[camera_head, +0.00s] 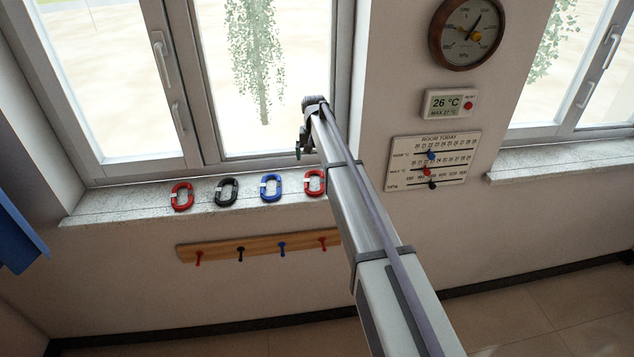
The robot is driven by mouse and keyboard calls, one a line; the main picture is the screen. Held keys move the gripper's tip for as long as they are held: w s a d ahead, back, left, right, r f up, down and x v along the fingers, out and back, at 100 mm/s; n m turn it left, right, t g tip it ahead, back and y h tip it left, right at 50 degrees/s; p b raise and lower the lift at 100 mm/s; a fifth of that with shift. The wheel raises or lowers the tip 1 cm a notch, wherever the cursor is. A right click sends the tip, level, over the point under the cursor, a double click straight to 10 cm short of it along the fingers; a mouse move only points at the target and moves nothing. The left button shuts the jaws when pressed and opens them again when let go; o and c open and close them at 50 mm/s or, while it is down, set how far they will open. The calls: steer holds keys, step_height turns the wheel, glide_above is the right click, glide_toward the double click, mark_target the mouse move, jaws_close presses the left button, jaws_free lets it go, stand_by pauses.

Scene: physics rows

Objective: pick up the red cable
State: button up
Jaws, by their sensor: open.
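Two red cable loops lie on the window sill, each a small coil with a pale band. One red cable (182,197) is at the left end of the row. The other red cable (315,183) is at the right end, close beside my arm in the picture. My gripper (299,150) is at the end of my arm, in front of the window and above the sill. It is open and holds nothing that I can see. It appears above and slightly left of the right red cable, apart from it. Its fingers are small and dark here.
A black cable (227,191) and a blue cable (271,187) lie between the red ones on the sill (110,207). Below is a wooden rail (262,247) with coloured hooks. A dial (466,33), a thermometer display (449,103) and a slider board (434,160) hang right.

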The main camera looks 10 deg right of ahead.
steer(key=b, duration=0.5)
glide_above(315, 184)
steer(key=f, duration=0.5)
steer(key=shift+w+a+f, duration=0.1)
steer(key=shift+a+f, duration=0.1)
steer(key=shift+f, duration=0.15)
step_height(315, 184, down, 5)
steer(key=b, duration=0.5)
steer(key=shift+d+f, duration=0.1)
steer(key=shift+f, duration=0.05)
steer(key=shift+r, duration=0.25)
steer(key=c, duration=0.9)
step_height(315, 184, up, 10)
steer(key=p, duration=1)
